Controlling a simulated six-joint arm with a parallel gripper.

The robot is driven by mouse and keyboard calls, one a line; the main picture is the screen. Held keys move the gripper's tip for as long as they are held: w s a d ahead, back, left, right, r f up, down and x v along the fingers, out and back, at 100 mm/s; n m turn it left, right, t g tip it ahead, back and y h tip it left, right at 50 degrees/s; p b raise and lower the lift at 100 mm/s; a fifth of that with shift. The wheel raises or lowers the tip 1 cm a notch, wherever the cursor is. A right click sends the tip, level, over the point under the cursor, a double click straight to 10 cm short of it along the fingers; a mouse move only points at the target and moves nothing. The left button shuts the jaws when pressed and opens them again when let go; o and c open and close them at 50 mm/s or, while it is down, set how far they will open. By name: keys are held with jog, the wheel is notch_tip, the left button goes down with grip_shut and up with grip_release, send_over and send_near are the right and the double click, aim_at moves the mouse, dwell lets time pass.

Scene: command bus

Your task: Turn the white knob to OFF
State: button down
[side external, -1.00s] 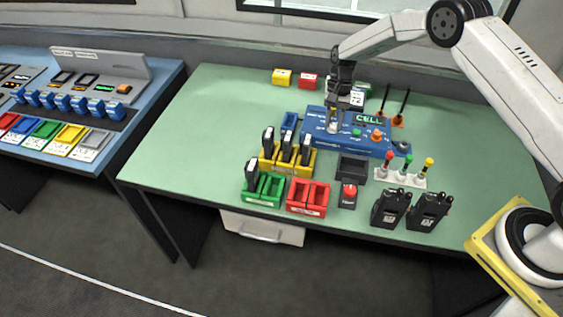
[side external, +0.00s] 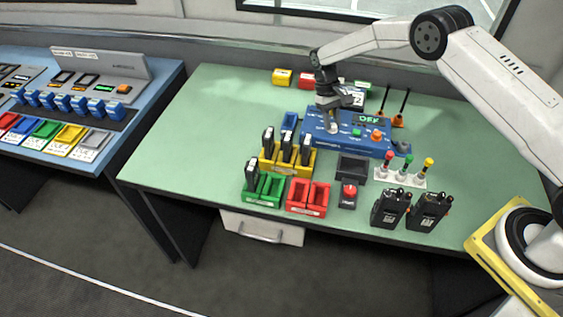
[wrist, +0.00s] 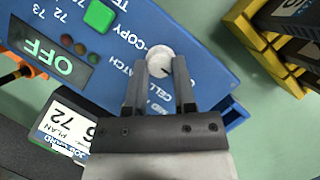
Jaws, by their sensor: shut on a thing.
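The white knob (wrist: 160,58) sits on the blue panel (wrist: 215,50), among printed labels that include COPY and CELL. My gripper (wrist: 160,72) is shut on the knob, one finger on each side of it. The panel's display (wrist: 48,55) reads OFF in green letters. In the side external view my gripper (side external: 331,122) reaches down to the left part of the blue panel (side external: 345,142), and the display (side external: 369,119) there also reads OFF. The gripper hides most of the knob in that view.
A green button (side external: 356,132) and an orange-red knob (side external: 377,136) are on the same panel. A yellow rack (side external: 290,170) with dark upright modules stands close in front. A card marked 72 (wrist: 67,130) lies near the wrist. Open green tabletop (side external: 220,110) lies to the left.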

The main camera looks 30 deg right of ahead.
jog(key=shift+w+r, duration=0.1)
jog(key=shift+w, duration=0.05)
dwell(0.3)
jog(key=shift+c, duration=2.2)
grip_release()
jog(key=v, duration=0.7)
jog(key=shift+r, duration=0.4)
jog(key=shift+r, duration=0.1)
